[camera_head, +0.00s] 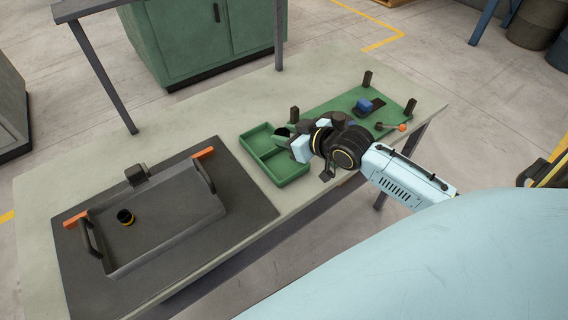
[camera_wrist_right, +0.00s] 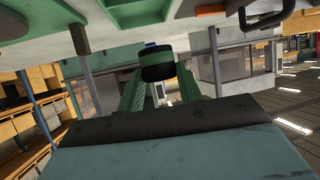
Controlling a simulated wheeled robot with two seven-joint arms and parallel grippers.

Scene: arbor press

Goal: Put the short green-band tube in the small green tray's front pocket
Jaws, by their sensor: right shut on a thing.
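The short green-band tube (camera_wrist_right: 157,66) is dark with a green band. My right gripper (camera_head: 284,134) is shut on it, and the wrist view shows it between the green fingertips. In the head view the gripper hangs over the right back part of the small green tray (camera_head: 279,181), and it hides most of the tube and part of the tray. The tray's front pocket (camera_head: 283,165) looks empty where it shows. I cannot tell the tube's exact height above the tray. My left gripper is not in view.
A grey tray (camera_head: 165,238) with handles stands on a dark mat (camera_head: 86,278) at left, holding a dark yellow-band tube (camera_head: 125,217). A green plate (camera_head: 345,101) with dark posts, a blue block (camera_head: 364,105) and an orange-tipped lever (camera_head: 402,127) lies to the right.

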